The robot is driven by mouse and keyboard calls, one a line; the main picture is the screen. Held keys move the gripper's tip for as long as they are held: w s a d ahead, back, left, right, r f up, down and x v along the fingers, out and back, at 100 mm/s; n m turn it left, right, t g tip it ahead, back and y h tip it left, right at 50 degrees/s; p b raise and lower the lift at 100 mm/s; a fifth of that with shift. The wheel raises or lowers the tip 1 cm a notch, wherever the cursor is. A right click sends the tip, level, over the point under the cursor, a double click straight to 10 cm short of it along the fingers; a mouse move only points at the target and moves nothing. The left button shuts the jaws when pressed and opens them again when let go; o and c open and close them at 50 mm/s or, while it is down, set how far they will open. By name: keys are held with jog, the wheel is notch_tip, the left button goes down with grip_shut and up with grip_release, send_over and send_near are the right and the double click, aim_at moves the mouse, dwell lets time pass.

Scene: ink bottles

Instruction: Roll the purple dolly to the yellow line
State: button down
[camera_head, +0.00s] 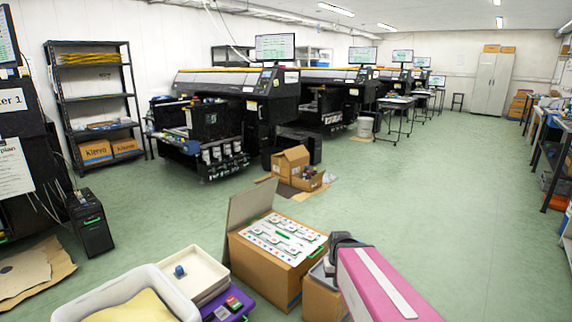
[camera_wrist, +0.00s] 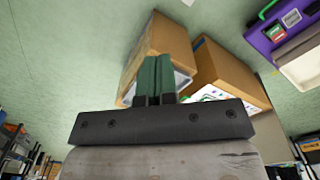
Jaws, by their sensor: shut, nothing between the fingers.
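The purple dolly (camera_head: 243,310) is at the bottom of the head view, left of a cardboard box, and partly cut off by the frame. A cream tray (camera_head: 203,272) stands on it with a small dark blue object (camera_head: 179,271) inside. In the wrist view the purple dolly (camera_wrist: 262,40) is at the top right, with a green handle and labels. My gripper (camera_wrist: 166,58) shows in the wrist view with its two dark green fingers together and empty. It is apart from the dolly, in front of cardboard boxes. I see no yellow line on the floor.
A large cardboard box (camera_head: 262,268) with a white patterned top stands right of the dolly, beside a smaller box (camera_head: 321,300). A white bin (camera_head: 72,312) is at lower left. Open boxes (camera_head: 290,164) stand by the printers. The green floor (camera_head: 450,190) at right is clear.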

jog(key=s, duration=0.1)
jog(key=m+t+y, duration=0.8)
jog(key=y, duration=0.2)
send_over(227, 275)
jog(key=s+d, duration=1)
jog(key=d, duration=0.2)
notch_tip(227, 275, down, 28)
jog(key=x, duration=0.4)
jog(key=r+x, duration=0.1)
jog(key=x, duration=0.7)
jog(key=shift+w+a+r, duration=0.2)
jog(key=shift+w+a, duration=0.2)
jog(key=shift+w, duration=0.2)
jog(key=shift+w+a+r, duration=0.1)
jog(key=shift+w+a, duration=0.1)
jog(key=shift+a, duration=0.15)
jog(key=shift+w+a, duration=0.1)
